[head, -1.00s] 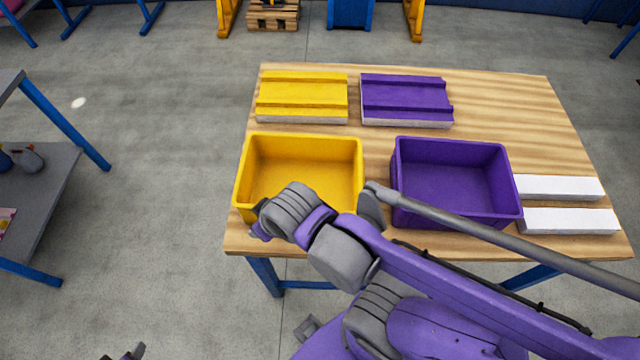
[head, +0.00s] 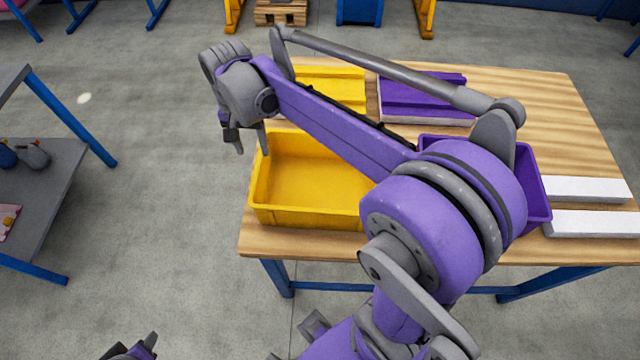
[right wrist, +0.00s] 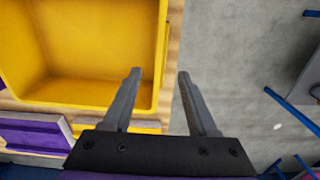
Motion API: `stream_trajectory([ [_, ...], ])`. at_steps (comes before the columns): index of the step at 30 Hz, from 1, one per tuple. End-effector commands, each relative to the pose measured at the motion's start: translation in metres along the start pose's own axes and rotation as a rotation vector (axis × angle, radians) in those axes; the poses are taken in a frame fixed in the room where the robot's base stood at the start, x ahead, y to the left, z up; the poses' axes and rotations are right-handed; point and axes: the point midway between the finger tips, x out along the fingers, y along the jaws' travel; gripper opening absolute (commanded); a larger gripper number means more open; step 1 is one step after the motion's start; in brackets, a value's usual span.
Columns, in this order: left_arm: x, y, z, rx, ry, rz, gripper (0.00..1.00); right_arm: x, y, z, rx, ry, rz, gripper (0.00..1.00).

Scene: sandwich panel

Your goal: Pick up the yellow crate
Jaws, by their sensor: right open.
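The yellow crate (head: 305,216) is empty and stands upright at the front left of the wooden table. Its right part is hidden behind my right arm. My right gripper (head: 251,150) is open and points down at the crate's left edge, near its back left corner. In the right wrist view the crate's rim (right wrist: 162,45) lies in line with the gap between the spread fingers (right wrist: 158,76). One finger shows against the crate and the other against the floor. No contact is visible. My left gripper (head: 135,350) shows only partly at the bottom edge.
A purple crate (head: 537,190) stands to the right, partly hidden by my arm. A yellow panel (head: 345,88) and a purple panel (head: 425,95) lie behind the crates. White blocks (head: 590,222) lie at the right.

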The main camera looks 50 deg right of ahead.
Motion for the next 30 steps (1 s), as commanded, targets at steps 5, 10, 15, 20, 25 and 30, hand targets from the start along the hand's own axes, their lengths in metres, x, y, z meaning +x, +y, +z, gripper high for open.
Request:
stream_trajectory([
  [5,0.002,0.000,0.002,0.000,-0.002,0.000,0.47,0.024,0.000,0.000,-0.002,0.001,-0.001,0.59],
  [10,0.002,0.000,0.002,0.000,-0.001,0.000,0.47,0.036,-0.001,-0.001,-0.003,0.001,-0.001,0.59],
  [15,0.002,0.000,0.002,0.000,-0.001,0.000,0.47,0.063,-0.002,-0.002,-0.003,0.002,-0.002,0.59],
  [20,0.003,0.000,0.003,0.000,-0.002,0.000,0.47,0.079,-0.002,-0.002,-0.004,0.002,-0.002,0.59],
  [25,0.003,0.000,0.003,0.000,-0.002,0.000,0.47,0.081,-0.001,-0.002,-0.004,0.002,-0.002,0.59],
  [30,0.003,0.000,0.003,0.000,-0.002,0.000,0.47,0.081,-0.001,-0.002,-0.004,0.002,-0.002,0.43],
])
